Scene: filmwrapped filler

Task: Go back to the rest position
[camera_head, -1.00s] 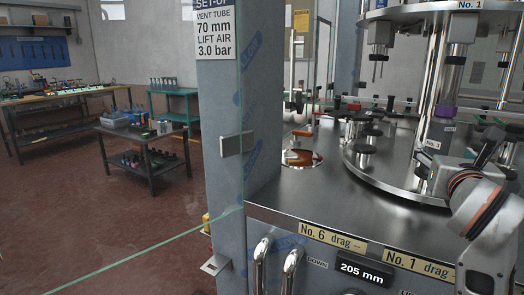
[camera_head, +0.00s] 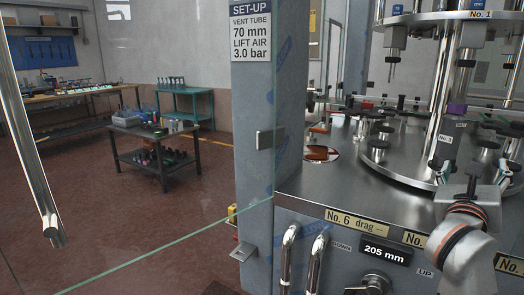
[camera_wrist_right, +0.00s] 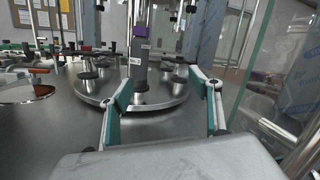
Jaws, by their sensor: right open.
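My right gripper (camera_head: 472,174) is at the right of the head view, over the steel deck of the filler (camera_head: 325,190). In the right wrist view the gripper (camera_wrist_right: 163,92) has its two green-padded fingers spread wide, with nothing between them. Beyond them stands the round steel turntable (camera_wrist_right: 165,112) with its central column (camera_wrist_right: 140,55). I see no contact between the fingers and the machine. My left gripper does not show in either view.
A grey post (camera_head: 255,170) with a set-up sign (camera_head: 250,32) stands left of the filler. A glass panel edge and a chrome bar (camera_head: 35,150) are at the left. A dark table (camera_head: 155,150) stands behind on open floor. Glass also stands right in the wrist view (camera_wrist_right: 285,80).

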